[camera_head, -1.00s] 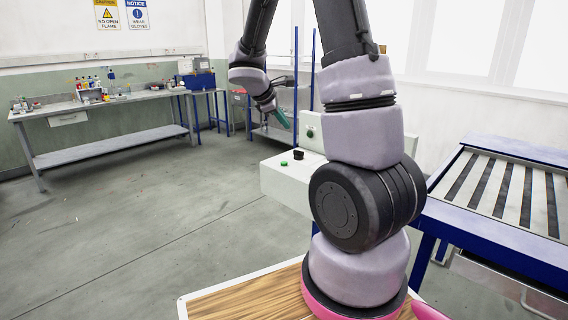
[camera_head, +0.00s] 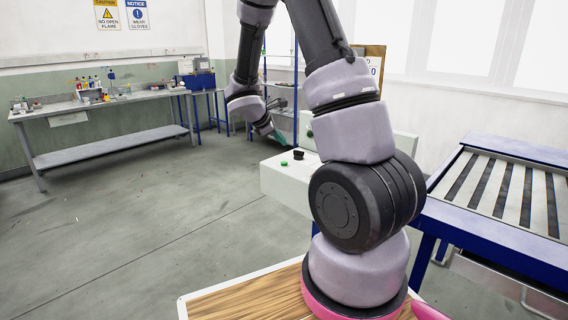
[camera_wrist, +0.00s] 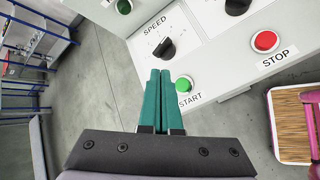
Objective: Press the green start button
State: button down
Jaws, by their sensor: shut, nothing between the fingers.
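The green start button (camera_wrist: 184,83) is on the white control panel, just above its START label, in the wrist view. In the head view the start button (camera_head: 284,163) is a small green disc on top of the white console (camera_head: 275,183). My gripper (camera_wrist: 160,71) has its teal fingers shut together with nothing between them. In the wrist picture the fingertips show just left of the button and partly beside its edge. In the head view my gripper (camera_head: 279,138) is above the console and apart from the button.
A black SPEED knob (camera_wrist: 165,48), another black knob (camera_wrist: 237,6) and a red STOP button (camera_wrist: 265,41) are on the panel. A second green button (camera_wrist: 124,6) is at the top. A slatted blue-framed table (camera_head: 500,190) stands right. The floor left is clear.

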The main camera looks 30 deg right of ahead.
aim_at(281, 164)
jog(key=shift+f, duration=2.3)
jog(key=shift+f, duration=0.15)
jog(key=shift+f, duration=0.25)
jog(key=shift+f, duration=0.5)
dwell(0.7)
jog(key=shift+r, duration=0.9)
jog(key=shift+r, duration=2.55)
